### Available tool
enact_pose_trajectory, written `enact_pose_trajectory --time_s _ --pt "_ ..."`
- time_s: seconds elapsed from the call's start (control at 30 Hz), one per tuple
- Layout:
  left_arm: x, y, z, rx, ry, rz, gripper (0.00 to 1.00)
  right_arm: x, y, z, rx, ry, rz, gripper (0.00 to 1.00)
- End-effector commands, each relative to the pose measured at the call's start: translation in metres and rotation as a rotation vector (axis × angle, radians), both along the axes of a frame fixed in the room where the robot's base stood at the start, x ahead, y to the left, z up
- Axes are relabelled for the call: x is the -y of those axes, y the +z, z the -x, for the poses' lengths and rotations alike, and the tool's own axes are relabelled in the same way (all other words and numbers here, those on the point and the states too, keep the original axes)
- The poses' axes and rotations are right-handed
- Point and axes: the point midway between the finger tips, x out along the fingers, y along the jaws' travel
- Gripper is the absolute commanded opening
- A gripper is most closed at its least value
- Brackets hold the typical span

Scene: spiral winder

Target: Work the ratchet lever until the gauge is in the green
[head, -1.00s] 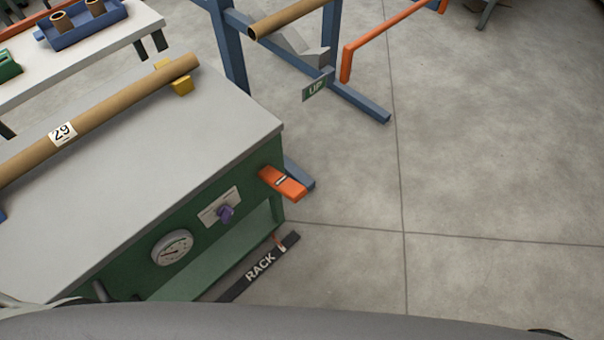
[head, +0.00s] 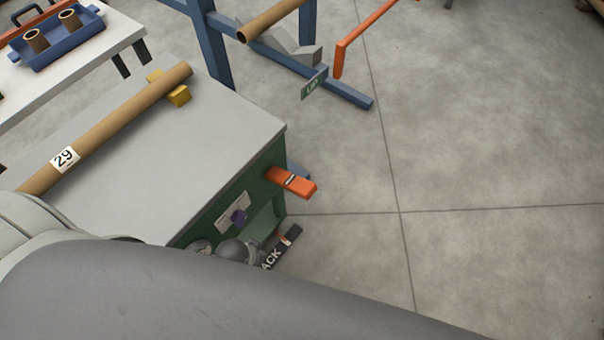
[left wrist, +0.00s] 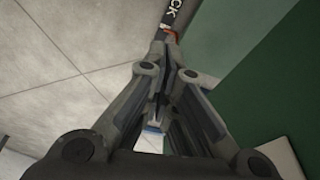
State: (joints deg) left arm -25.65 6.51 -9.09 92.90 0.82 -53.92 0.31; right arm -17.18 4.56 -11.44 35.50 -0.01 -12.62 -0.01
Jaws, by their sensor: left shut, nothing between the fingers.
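The green machine cabinet (head: 213,212) has a grey top. A round gauge (head: 200,246) on its front is mostly hidden by my arm, so its needle cannot be read. My right gripper is out of view.
A cardboard tube marked 29 (head: 108,128) rests on the cabinet top against a yellow block (head: 176,92). A blue frame (head: 209,45) with an orange rail (head: 362,37) stands behind. The concrete floor (head: 490,150) to the right is clear.

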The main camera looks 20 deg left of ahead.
Motion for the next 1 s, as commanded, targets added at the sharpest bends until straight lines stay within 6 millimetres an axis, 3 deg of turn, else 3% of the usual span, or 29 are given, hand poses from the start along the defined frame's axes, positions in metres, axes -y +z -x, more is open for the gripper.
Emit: enact_pose_trajectory --time_s 0.03,0.27,0.4,0.5,0.7,1.0 --pt "0.0 0.024 -0.009 0.019 0.001 0.004 0.0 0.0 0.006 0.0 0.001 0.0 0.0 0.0" --pt "-0.001 0.12 -0.04 0.105 -0.007 0.038 0.0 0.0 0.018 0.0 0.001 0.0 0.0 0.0" --pt "0.003 0.192 -0.065 0.209 -0.045 0.103 0.0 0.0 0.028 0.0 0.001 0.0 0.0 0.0" --pt "0.011 0.225 -0.082 0.284 -0.082 0.183 0.0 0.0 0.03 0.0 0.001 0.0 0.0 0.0" --pt "0.017 0.26 -0.111 0.382 -0.108 0.34 0.0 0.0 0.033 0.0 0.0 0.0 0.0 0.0" --pt "0.009 0.283 -0.136 0.44 -0.075 0.476 0.0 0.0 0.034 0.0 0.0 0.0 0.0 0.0"
